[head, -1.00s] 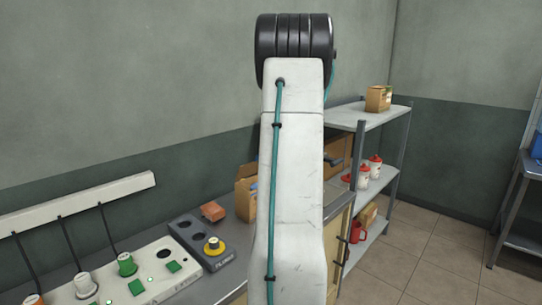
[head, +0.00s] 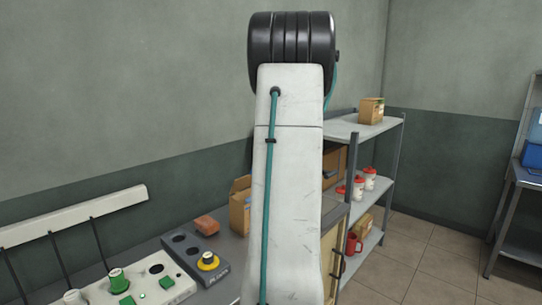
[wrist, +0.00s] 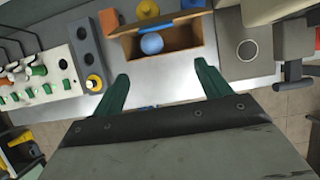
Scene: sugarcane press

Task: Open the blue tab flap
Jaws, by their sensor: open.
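A cardboard box (wrist: 185,37) lies ahead of my gripper in the wrist view, with a blue ball (wrist: 152,43) inside. In the head view my arm partly hides the box (head: 240,207).
Left of the box are a grey panel with a yellow button (head: 208,262) and a white panel with green plugs (head: 118,281). A brick-like block (head: 206,224) lies on the counter. A metal shelf (head: 362,126) stands to the right. Bare counter lies before the box.

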